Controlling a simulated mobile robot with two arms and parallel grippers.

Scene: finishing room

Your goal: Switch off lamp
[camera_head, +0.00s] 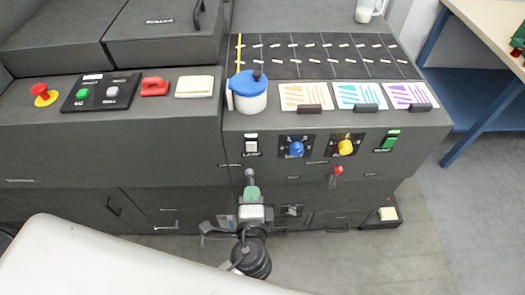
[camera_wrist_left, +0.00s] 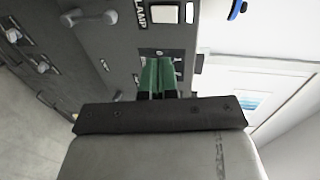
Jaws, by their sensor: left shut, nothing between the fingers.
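The lamp switch (camera_head: 251,141) is a small white rocker on the dark front panel of the machine, above a label reading LAMP. It also shows in the left wrist view (camera_wrist_left: 165,14) at the top, beside the same label. Whether it is on or off cannot be told. My left gripper (camera_head: 251,193) has green fingers, shut and empty, in front of the panel below the switch. In the left wrist view its fingers (camera_wrist_left: 158,72) point toward the panel, apart from the switch. My right gripper is not in view.
A blue knob (camera_head: 296,148), a yellow knob (camera_head: 345,147) and a green switch (camera_head: 391,139) sit right of the lamp switch. A red lever (camera_head: 337,172) sticks out below them. A blue-lidded pot (camera_head: 248,98) stands on the ledge above. Open floor lies to the right.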

